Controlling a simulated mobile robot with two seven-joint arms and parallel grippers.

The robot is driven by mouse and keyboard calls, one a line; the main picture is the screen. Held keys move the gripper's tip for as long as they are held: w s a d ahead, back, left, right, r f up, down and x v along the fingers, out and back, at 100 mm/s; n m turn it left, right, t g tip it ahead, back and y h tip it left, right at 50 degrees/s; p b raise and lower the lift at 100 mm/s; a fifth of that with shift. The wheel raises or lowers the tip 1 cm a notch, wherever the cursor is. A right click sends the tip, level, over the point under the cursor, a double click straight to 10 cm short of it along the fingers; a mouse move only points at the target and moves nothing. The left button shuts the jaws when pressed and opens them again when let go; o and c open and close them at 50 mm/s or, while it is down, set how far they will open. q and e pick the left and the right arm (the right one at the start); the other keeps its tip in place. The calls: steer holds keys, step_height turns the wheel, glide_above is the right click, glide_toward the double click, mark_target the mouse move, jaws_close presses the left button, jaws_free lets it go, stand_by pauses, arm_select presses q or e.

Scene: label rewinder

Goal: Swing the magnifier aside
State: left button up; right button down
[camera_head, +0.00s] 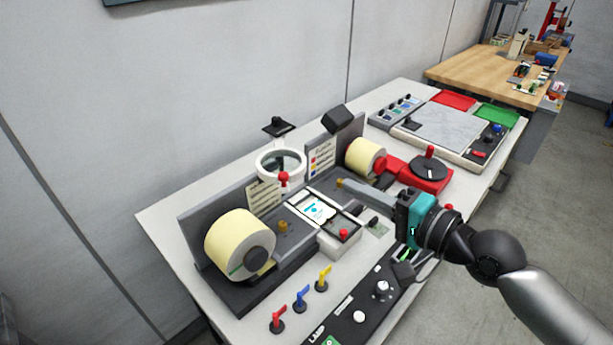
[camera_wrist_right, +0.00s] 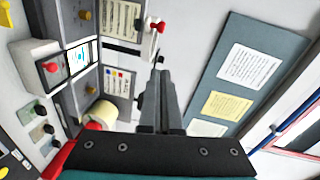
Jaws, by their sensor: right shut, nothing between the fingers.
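The magnifier (camera_head: 280,164), a white ring with a lens, stands upright behind the label window between the two rolls. Its red knob (camera_head: 283,178) is at its front lower edge. In the right wrist view a red knob (camera_wrist_right: 160,27) on a pale part shows just beyond my fingertips. My right gripper (camera_head: 343,184) comes in from the right with its fingers pointing left, apart from the magnifier. Its fingers are together and empty, also in the right wrist view (camera_wrist_right: 158,65). My left gripper is in neither view.
A large label roll (camera_head: 230,240) stands front left and a smaller roll (camera_head: 362,158) back right. A red-based dial (camera_head: 428,170) is beside it. Blue, red and yellow levers (camera_head: 301,298) line the front. A lit label window (camera_head: 316,210) lies below the magnifier.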

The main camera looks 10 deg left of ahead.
steer(key=w+a+f+p, duration=0.1)
steer(key=w+a+p, duration=0.1)
steer(key=a, duration=0.7)
steer(key=shift+w+a+f, duration=0.25)
steer(key=shift+w+f, duration=0.15)
steer(key=shift+w, duration=0.3)
